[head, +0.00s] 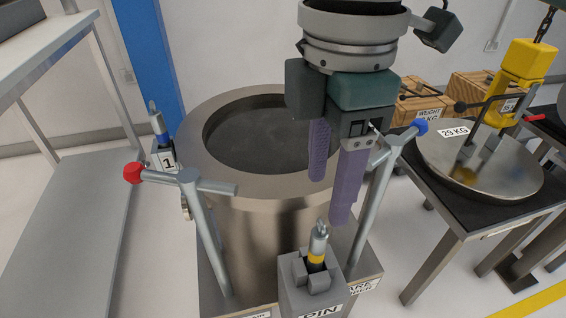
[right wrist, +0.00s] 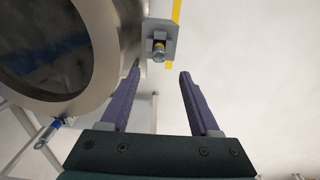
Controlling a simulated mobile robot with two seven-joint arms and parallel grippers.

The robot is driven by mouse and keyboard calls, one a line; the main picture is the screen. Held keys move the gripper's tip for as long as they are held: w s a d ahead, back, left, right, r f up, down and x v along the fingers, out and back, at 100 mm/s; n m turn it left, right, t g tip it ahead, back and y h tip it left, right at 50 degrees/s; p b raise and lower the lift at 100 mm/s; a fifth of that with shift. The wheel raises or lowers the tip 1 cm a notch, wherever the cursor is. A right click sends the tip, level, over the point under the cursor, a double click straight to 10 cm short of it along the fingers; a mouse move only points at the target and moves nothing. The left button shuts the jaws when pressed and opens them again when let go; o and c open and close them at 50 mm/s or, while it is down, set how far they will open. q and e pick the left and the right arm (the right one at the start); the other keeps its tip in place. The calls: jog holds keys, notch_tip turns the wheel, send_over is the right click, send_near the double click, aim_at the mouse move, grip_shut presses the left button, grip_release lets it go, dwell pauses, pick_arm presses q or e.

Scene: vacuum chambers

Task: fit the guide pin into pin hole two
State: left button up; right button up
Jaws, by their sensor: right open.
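The guide pin (head: 317,245) has a silver top, a yellow band and a dark lower part. It stands upright in a grey holder (head: 312,296) marked PIN, in front of the round chamber. My right gripper (head: 330,200) points down above and behind the pin, its purple fingers apart and empty. In the right wrist view the guide pin (right wrist: 159,50) shows just beyond the gap between the fingertips (right wrist: 160,75). A second, blue-banded pin (head: 158,126) stands at a block labelled 1 on the chamber's left. I cannot make out pin hole two. My left gripper is not in view.
The open steel chamber (head: 265,188) fills the middle. A red-knobbed handle (head: 205,230) and a blue-knobbed handle (head: 375,195) flank the pin holder. A table (head: 450,215) with a round 29 KG lid (head: 480,165) stands right. A grey shelf (head: 70,220) stands left.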

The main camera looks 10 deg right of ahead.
aim_at(322, 221)
notch_tip(322, 221, down, 8)
jog(key=b, duration=0.2)
jog(key=shift+r+b, duration=0.2)
jog(key=shift+b, duration=0.15)
jog(key=shift+w+r, duration=0.1)
grip_shut()
dwell(1.0)
